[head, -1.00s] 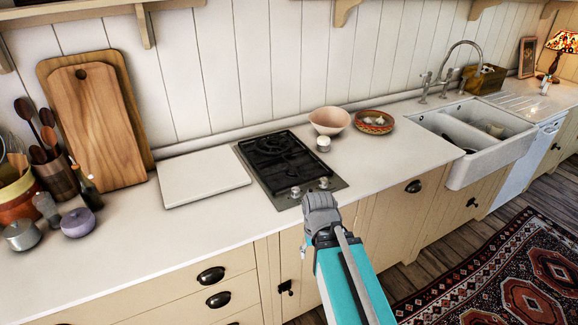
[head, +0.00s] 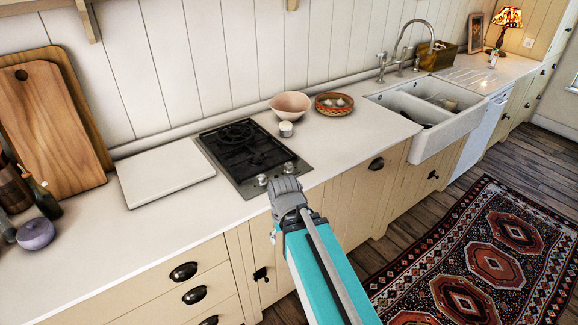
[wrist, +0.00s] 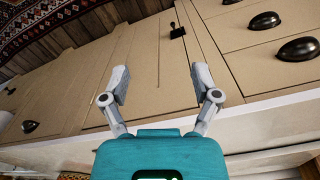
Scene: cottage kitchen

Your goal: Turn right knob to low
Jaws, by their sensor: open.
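The black gas hob (head: 243,153) with a steel front strip is set in the white counter. Two silver knobs sit on its front strip: the left knob (head: 262,180) and the right knob (head: 289,167). My gripper (head: 287,187) appears just below the knobs in the head view, by the counter's front edge. Its fingertips are hard to make out there. In the wrist view, my gripper (wrist: 160,76) has its two fingers wide apart with nothing between them. Behind them are cabinet fronts, seen upside down. The knobs do not show in the wrist view, so their settings cannot be read.
A white board (head: 166,172) lies left of the hob. A small white pot (head: 286,129), a pink bowl (head: 291,105) and a patterned bowl (head: 333,104) stand behind and right. The sink (head: 437,134) is farther right. Cabinets (head: 345,203) stand below the counter.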

